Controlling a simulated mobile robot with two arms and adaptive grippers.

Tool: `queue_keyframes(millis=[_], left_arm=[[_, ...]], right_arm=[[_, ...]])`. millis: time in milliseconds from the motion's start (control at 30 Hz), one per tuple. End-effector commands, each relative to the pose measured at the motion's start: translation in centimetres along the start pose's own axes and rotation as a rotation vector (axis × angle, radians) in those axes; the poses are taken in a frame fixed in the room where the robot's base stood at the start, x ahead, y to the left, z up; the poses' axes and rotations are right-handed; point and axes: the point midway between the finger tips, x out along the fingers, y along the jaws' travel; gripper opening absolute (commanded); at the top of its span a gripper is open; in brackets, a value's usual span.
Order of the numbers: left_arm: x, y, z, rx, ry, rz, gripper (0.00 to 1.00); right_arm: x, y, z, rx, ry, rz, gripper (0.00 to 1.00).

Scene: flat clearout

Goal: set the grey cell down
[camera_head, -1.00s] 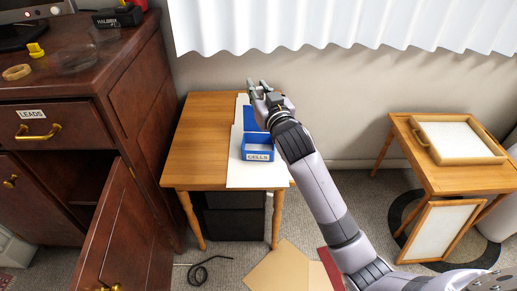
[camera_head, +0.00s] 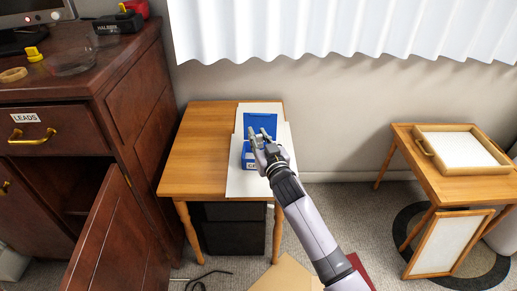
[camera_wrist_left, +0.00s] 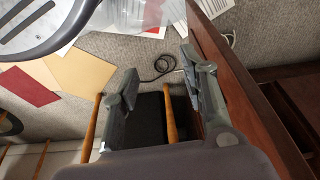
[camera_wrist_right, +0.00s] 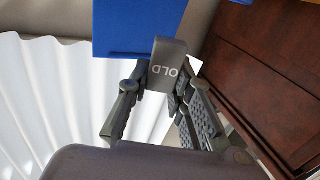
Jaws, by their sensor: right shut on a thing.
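The grey cell (camera_wrist_right: 167,62), marked "OLD", is between the fingers of my right gripper (camera_wrist_right: 155,90), which is shut on it. In the head view my right gripper (camera_head: 260,134) is over the blue box (camera_head: 248,163) on the small wooden table, in front of its raised blue lid (camera_head: 260,120). The lid also shows behind the cell in the right wrist view (camera_wrist_right: 128,28). The gripper and arm hide much of the box's inside. My left gripper (camera_wrist_left: 165,78) is open and empty in the left wrist view, above the floor.
The box stands on a white sheet (camera_head: 240,188) on the small table (camera_head: 195,155). A dark wooden cabinet (camera_head: 140,95) with an open door (camera_head: 105,235) stands close on the left. A side table (camera_head: 430,180) with a framed tray (camera_head: 460,150) is at right.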

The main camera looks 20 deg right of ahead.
Motion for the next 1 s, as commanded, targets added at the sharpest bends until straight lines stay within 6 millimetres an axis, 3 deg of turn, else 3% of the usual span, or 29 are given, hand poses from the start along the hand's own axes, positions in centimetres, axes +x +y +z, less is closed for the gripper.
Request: queue_keyframes(millis=[333, 933, 967, 1000], left_arm=[[-3.4, -0.2, -1.1, -0.003, 0.020, -0.004, 0.40], [-4.6, -0.2, -1.5, -0.004, 0.027, -0.004, 0.40], [-4.7, -0.2, -1.6, -0.004, 0.028, -0.004, 0.40], [-4.8, -0.2, -1.6, -0.004, 0.029, -0.004, 0.40]], right_arm=[[0.0, 0.0, 3.5, 0.001, -0.001, 0.001, 0.00], [0.0, 0.0, 4.1, 0.000, 0.000, 0.000, 0.00], [0.0, 0.0, 4.1, 0.000, 0.000, 0.000, 0.21], [0.0, 0.0, 4.0, 0.000, 0.000, 0.000, 0.23]])
